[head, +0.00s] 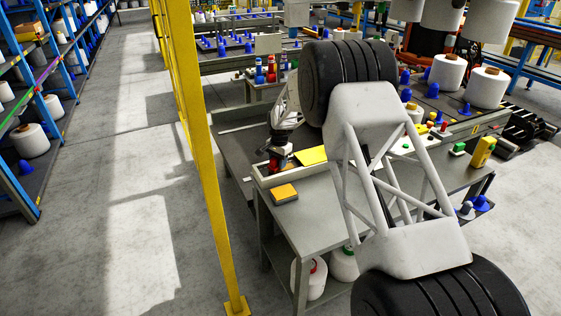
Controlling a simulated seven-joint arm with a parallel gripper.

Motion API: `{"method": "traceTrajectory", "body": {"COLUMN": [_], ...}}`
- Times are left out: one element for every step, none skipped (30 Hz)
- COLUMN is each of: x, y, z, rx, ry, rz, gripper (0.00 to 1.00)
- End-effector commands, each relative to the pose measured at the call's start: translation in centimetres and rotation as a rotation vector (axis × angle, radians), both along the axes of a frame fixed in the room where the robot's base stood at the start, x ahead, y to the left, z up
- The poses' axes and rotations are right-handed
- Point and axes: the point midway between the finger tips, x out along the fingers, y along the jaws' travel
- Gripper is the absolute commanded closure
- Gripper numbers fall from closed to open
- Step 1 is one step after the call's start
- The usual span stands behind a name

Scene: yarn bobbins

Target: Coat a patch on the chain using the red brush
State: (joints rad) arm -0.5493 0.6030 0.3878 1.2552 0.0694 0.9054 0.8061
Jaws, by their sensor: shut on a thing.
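My gripper (277,151) is small and partly hidden at the far end of my arm, low over the left part of the grey workbench. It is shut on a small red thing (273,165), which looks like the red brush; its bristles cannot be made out. The red thing is at the pale tray (262,181) on the bench; whether they touch cannot be told. No chain can be made out for certain on the bench, and my arm hides much of its middle.
A yellow sheet (311,155) lies beside the gripper, and an orange block (284,193) lies at the bench's front left. Bottles (271,70) stand behind. White bobbins (447,72) and blue cones stand at the right. A yellow post (212,190) rises left of the bench.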

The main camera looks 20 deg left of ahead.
Motion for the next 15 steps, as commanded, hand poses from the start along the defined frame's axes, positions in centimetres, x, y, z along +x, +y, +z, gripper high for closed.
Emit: {"method": "traceTrajectory", "body": {"x": [-0.02,-0.02,-0.01,-0.01,-0.01,-0.01,-0.01,-0.01,-0.03,-0.05,-0.09,-0.16,-0.23,-0.31,-0.45], "y": [0.01,0.02,0.01,0.0,0.0,0.0,0.0,0.0,0.02,0.05,0.08,0.15,0.23,0.31,0.44], "z": [0.02,0.01,0.01,0.01,0.01,0.01,0.01,0.01,0.01,0.01,0.01,0.0,0.0,-0.01,-0.02], "rx": [0.0,0.0,0.0,0.0,0.0,0.0,0.0,0.0,0.0,0.0,0.0,0.0,0.0,0.0,0.0], "ry": [0.0,0.0,0.0,0.0,0.0,0.0,0.0,0.0,0.0,0.0,0.0,0.0,0.0,0.0,0.0], "rz": [0.0,0.0,0.0,0.0,0.0,0.0,0.0,0.0,0.0,0.0,0.0,0.0,0.0,0.0,0.0], "gripper": [0.96,0.96,0.96,0.96,0.96,0.96,0.96,0.96,0.96,0.96,0.96,0.96,0.96,0.96,0.96]}}
